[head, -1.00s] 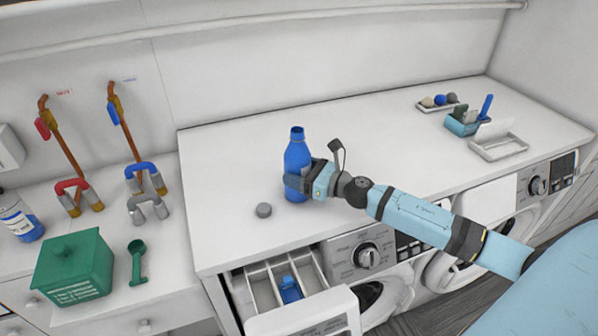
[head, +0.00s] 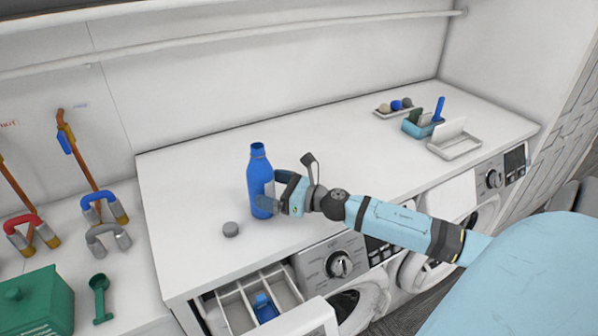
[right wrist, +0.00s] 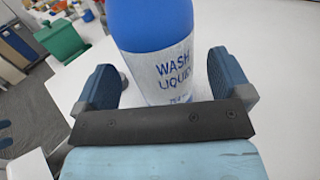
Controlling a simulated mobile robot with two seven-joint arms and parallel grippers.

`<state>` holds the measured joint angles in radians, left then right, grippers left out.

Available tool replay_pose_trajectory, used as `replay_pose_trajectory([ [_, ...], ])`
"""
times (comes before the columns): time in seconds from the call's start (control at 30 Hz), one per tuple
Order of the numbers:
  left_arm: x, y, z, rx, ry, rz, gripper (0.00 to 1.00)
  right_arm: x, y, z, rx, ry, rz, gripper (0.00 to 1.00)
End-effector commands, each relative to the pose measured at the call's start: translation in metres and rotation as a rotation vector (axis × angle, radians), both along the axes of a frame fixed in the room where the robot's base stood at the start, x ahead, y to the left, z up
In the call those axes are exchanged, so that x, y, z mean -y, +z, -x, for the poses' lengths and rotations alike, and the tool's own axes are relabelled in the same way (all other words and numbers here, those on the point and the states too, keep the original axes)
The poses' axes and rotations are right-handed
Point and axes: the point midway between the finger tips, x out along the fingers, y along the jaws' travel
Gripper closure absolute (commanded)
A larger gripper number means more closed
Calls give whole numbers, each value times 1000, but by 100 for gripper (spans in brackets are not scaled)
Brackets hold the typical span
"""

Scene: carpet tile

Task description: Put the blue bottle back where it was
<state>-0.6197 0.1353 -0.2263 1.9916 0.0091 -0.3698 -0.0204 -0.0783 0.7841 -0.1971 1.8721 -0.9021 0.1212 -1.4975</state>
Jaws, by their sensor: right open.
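The blue bottle (head: 259,168) stands upright on the white counter above the washing machine, with no cap on its neck. In the right wrist view the bottle (right wrist: 150,25) shows a white label reading "WASH LIQUID". My right gripper (head: 277,197) is at the bottle's right side, low on its body. In the right wrist view its fingers (right wrist: 162,80) are open, one on each side of the bottle, with gaps visible. A grey cap (head: 231,229) lies on the counter, front left of the bottle. My left gripper is not in view.
An open detergent drawer (head: 238,312) below the counter edge holds a small blue piece (head: 264,307). A blue caddy (head: 420,123) and white tray (head: 455,146) sit at the far right. A green box (head: 30,303) and scoop (head: 99,290) are at left. The counter behind the bottle is clear.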

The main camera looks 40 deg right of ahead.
Motion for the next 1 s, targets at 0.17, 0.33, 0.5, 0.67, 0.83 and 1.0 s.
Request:
replay_pose_trajectory([
  [0.17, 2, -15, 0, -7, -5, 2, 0, 14, -5, 31, -3, 2, 1, 4],
  [0.33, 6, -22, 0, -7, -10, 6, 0, 27, -3, 55, -2, 1, 1, 4],
  [0.5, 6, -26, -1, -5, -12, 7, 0, 36, -2, 73, -1, 0, -2, 4],
  [0.67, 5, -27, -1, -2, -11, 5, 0, 41, -1, 81, 0, 1, 0, 4],
  [0.83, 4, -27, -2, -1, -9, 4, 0, 42, 1, 83, 1, 1, 0, 4],
  [1.0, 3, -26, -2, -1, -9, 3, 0, 42, 1, 83, 1, 1, 0, 4],
])
